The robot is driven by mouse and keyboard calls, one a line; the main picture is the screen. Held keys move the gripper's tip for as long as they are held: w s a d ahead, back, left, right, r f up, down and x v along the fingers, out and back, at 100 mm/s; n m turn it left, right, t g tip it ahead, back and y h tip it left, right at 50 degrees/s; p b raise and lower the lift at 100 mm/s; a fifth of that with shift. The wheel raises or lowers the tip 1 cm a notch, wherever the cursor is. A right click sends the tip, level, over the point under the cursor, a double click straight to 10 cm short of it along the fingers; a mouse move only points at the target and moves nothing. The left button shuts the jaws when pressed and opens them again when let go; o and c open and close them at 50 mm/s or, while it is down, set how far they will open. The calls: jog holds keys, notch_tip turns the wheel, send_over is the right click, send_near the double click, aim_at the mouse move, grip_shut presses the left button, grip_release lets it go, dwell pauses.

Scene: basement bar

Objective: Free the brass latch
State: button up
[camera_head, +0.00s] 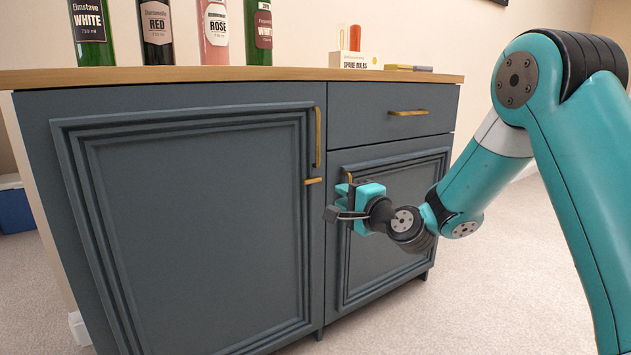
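The brass latch (313,181) is a short, level brass bar near the right edge of the large left cabinet door (200,220). It sits just below that door's upright brass handle (318,137). My gripper (342,203) is in front of the cabinet, to the right of the latch and slightly lower in the picture. Its dark fingers look apart, with nothing seen between them. I see a gap in the picture between the fingers and the latch. The gripper covers part of the smaller right door (392,215) and of its brass handle (349,178).
Several bottles (215,35) stand on the wooden cabinet top (250,74). A small box (355,60) and flat items (408,68) are at its right. A drawer (390,125) with a brass handle is above the right door. Carpet in front is clear.

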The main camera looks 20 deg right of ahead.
aim_at(314, 181)
jog(key=b+x, duration=0.1)
jog(key=x, duration=0.9)
jog(key=shift+w+a+f+b, duration=0.1)
jog(key=shift+w+f+b, duration=0.1)
jog(key=shift+b, duration=0.1)
jog(key=shift+w+a+r, duration=0.15)
jog(key=shift+w+a, duration=0.05)
jog(key=shift+w, duration=0.4)
grip_shut()
